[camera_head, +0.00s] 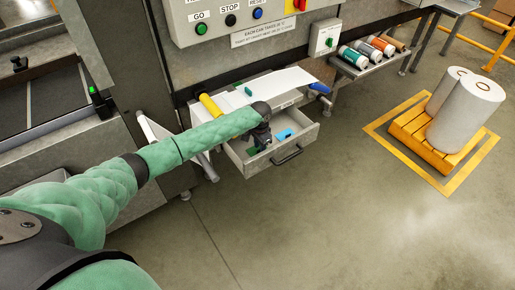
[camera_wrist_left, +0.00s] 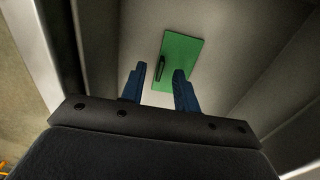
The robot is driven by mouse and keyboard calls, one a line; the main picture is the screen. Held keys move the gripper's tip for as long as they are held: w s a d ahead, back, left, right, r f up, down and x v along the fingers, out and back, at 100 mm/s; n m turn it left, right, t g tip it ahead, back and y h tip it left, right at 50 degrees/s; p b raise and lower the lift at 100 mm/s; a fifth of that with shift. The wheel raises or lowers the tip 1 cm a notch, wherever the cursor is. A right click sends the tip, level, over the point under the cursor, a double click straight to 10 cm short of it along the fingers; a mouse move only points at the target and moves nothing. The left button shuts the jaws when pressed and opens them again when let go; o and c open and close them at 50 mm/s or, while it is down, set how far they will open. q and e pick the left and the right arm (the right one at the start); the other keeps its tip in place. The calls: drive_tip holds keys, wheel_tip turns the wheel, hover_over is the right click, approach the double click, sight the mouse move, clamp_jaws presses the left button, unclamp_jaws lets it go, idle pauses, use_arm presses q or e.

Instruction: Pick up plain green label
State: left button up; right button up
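A flat green rectangle (camera_wrist_left: 188,55), the green label, lies on the pale floor of the drawer in the left wrist view. A small dark elongated thing or mark (camera_wrist_left: 162,68) shows at its left edge. My left gripper (camera_wrist_left: 160,72) is open, with its two blue fingers apart and nothing held between them. My right gripper is not in view.
A white sheet surface (camera_head: 275,84) with a yellow roll (camera_head: 210,105) is above the drawer. The drawer walls stand close around the gripper. A pallet with white rolls (camera_head: 466,112) stands right; the floor between is clear.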

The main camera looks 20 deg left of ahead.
use_arm(q)
drive_tip(key=shift+f, duration=0.55)
clamp_jaws()
drive_tip(key=shift+r, duration=0.15)
